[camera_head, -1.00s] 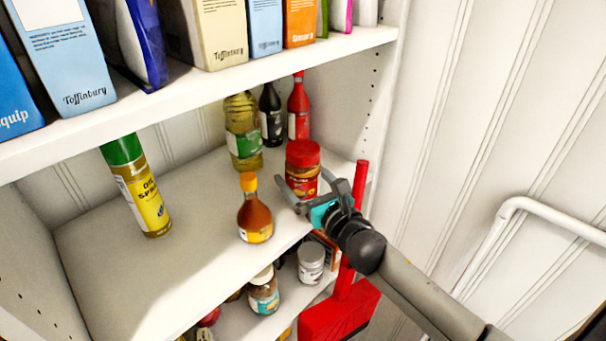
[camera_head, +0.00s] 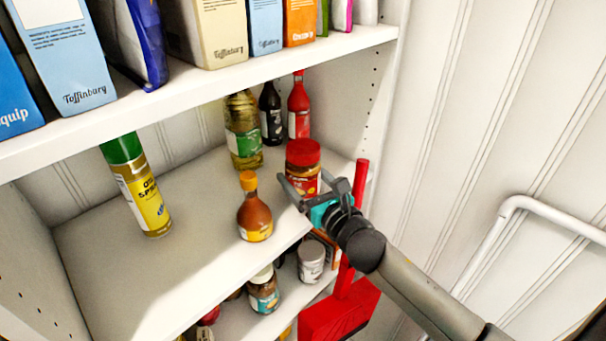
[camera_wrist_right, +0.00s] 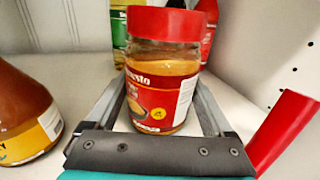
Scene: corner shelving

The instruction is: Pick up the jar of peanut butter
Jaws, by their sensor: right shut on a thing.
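The peanut butter jar (camera_head: 303,170) has a red lid and a red label. It stands upright on the middle shelf near its right end. My right gripper (camera_head: 308,186) reaches in from the front right, with its fingers on both sides of the jar. In the right wrist view the jar (camera_wrist_right: 162,75) sits between the two fingers (camera_wrist_right: 160,115), and the gripper is shut on it. The jar's base still appears to be at shelf level. My left gripper is in neither view.
A brown sauce bottle (camera_head: 254,212) stands just left of the jar. An oil bottle (camera_head: 243,135), a dark bottle (camera_head: 271,118) and a red bottle (camera_head: 299,108) stand behind. A red-handled object (camera_head: 345,300) is by the shelf's right edge. The shelf above (camera_head: 215,85) hangs over the jar.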

